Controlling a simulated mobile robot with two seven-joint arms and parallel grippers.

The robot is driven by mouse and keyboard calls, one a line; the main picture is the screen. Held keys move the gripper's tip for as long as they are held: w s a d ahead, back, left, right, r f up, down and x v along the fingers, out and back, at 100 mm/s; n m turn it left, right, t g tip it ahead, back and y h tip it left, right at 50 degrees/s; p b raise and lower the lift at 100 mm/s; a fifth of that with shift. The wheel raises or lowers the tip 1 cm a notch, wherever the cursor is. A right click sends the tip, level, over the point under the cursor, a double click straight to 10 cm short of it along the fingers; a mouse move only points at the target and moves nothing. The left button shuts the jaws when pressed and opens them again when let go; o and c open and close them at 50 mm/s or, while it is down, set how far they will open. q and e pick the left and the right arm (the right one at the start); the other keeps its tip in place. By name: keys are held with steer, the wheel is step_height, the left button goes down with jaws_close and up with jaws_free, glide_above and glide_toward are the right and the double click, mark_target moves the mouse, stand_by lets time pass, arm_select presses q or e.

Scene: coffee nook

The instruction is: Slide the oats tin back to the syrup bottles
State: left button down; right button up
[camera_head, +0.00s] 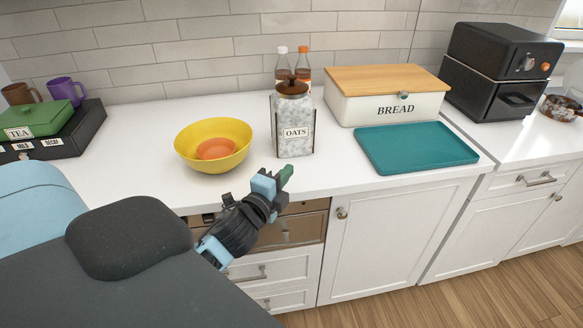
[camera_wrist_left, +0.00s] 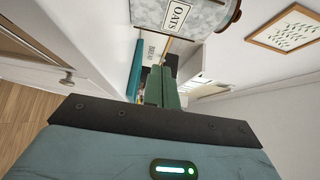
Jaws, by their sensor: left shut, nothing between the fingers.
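The oats tin (camera_head: 295,120) is a speckled grey-white canister with a dark brown lid and an OATS label. It stands upright on the white counter, in front of the two syrup bottles (camera_head: 303,58), whose lower parts it hides. One bottle has a white cap, the other an orange cap. My left gripper (camera_head: 287,173) is shut and empty, its green fingers in front of the tin near the counter's front edge, apart from it. In the left wrist view the tin (camera_wrist_left: 185,14) shows at the top, beyond the shut fingers (camera_wrist_left: 162,88). My right gripper is not in view.
A yellow bowl (camera_head: 190,147) with an orange thing inside stands left of the tin. A bread box (camera_head: 372,103) and a teal tray (camera_head: 420,146) are to its right. A dark tea box (camera_head: 85,125) and mugs are at far left. The counter between bowl and tea box is clear.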

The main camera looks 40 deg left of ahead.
arm_select(q)
steer(key=shift+s, duration=0.1)
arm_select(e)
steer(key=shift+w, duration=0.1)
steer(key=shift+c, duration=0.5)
